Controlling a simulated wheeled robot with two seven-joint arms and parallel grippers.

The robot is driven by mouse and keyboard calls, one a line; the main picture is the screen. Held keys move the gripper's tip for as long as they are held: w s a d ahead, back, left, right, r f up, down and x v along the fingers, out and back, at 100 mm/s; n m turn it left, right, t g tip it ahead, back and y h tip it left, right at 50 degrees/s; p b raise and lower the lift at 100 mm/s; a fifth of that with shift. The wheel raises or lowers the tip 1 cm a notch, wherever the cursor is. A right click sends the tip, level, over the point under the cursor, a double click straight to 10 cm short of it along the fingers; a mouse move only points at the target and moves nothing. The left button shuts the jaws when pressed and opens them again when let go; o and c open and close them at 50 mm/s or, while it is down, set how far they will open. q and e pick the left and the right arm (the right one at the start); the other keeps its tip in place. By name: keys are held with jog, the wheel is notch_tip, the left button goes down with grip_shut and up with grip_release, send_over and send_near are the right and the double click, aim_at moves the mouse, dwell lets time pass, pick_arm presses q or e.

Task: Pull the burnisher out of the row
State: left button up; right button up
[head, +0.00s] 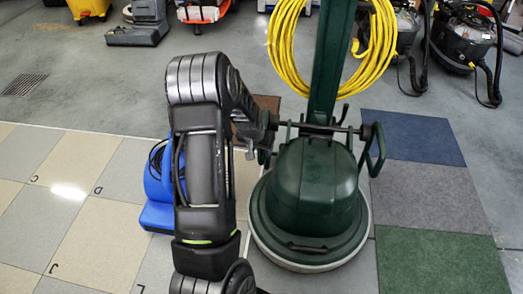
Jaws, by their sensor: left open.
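The burnisher (312,190) is a dark green floor machine with a domed motor housing, a round base and an upright column. A yellow cable is coiled on the column. A cross bar (345,129) with looped ends runs across the column just above the dome. My left arm comes up in front, left of the burnisher, and its gripper (268,138) is at the left end of this bar. The gripper is open; its fingers are small and partly hidden, so I cannot tell whether they touch the bar. My right gripper is not in view.
A blue blower (158,190) stands close left of the burnisher, partly behind my arm. Blue, grey and green floor pads (440,262) lie to the right. Other cleaning machines, including a black vacuum (463,38), stand at the back. Tiled floor at left is clear.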

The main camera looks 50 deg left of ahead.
pick_arm(q)
jog(key=v, duration=0.3)
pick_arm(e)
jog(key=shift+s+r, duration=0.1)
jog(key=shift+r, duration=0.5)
